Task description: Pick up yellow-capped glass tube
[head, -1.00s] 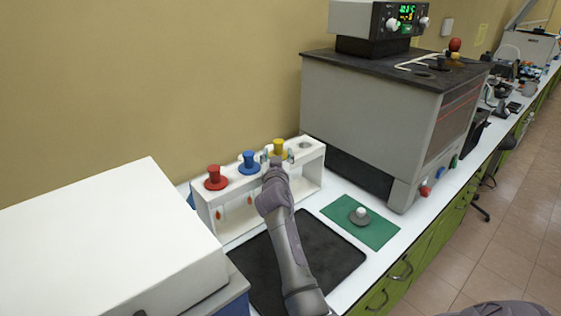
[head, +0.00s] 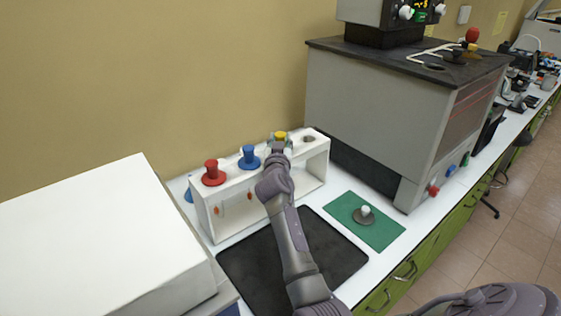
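The yellow-capped glass tube (head: 280,135) shows only its cap, at the back of the white rack (head: 216,222), third along from the left. The glass below the cap is hidden by my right gripper and arm. My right gripper (head: 280,141) is at the cap, with a fingertip on either side of it. Whether the fingers press on the cap is too small to tell. My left gripper is not in view.
Red-capped (head: 213,173) and blue-capped (head: 249,158) tubes stand in the rack to the left. An empty hole (head: 309,139) is at its right end. A black mat (head: 245,268) lies in front. A green mat (head: 381,235) holds a small round object. A grey machine (head: 375,110) stands right, a white box (head: 95,235) left.

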